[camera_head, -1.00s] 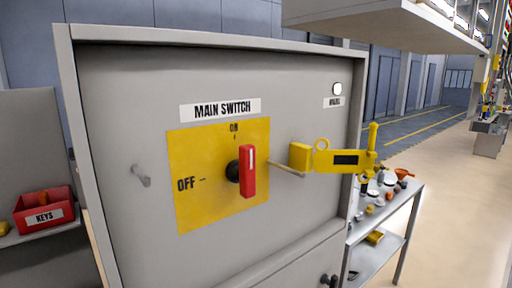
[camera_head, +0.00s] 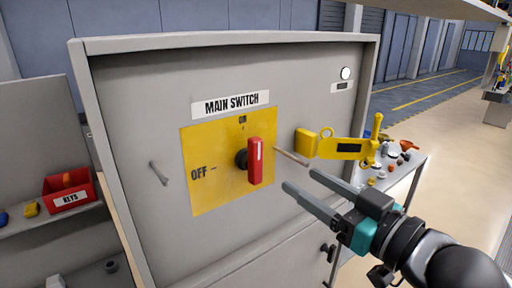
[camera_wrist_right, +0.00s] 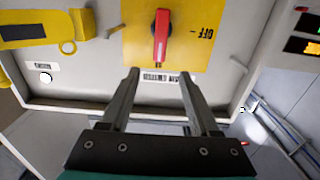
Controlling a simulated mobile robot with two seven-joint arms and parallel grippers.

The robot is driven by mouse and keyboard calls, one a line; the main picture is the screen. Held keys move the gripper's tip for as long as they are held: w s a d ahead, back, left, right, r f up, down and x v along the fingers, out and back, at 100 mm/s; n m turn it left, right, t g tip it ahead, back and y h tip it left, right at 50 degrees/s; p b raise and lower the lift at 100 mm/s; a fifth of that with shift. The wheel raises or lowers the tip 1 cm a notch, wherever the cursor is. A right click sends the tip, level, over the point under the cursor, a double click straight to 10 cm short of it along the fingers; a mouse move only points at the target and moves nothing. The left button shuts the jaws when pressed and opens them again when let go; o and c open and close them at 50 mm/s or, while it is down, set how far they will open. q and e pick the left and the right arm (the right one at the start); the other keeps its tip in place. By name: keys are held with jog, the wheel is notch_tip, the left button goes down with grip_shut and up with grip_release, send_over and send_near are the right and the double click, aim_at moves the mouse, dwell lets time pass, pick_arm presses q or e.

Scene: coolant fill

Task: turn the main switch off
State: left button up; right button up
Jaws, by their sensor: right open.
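The main switch has a red handle (camera_head: 255,161) on a black hub, in front of a yellow plate (camera_head: 213,166) marked ON at the top and OFF at the left. The handle stands upright, in line with the ON mark. My right gripper (camera_head: 298,179) is open and empty, to the right of the handle and a little below it, apart from it. In the right wrist view the red handle (camera_wrist_right: 161,38) lies beyond the open fingertips, between their lines. My left gripper is not in view.
Another peg (camera_head: 159,173) sticks out at the left. A red KEYS bin (camera_head: 70,190) stands on a shelf at left. A cluttered cart (camera_head: 410,170) stands at right.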

aim_at(259, 153)
jog(key=p+x, duration=0.2)
jog(key=x, duration=1.2)
jog(key=shift+w+a, duration=0.2)
jog(key=shift+w, duration=0.05)
grip_shut()
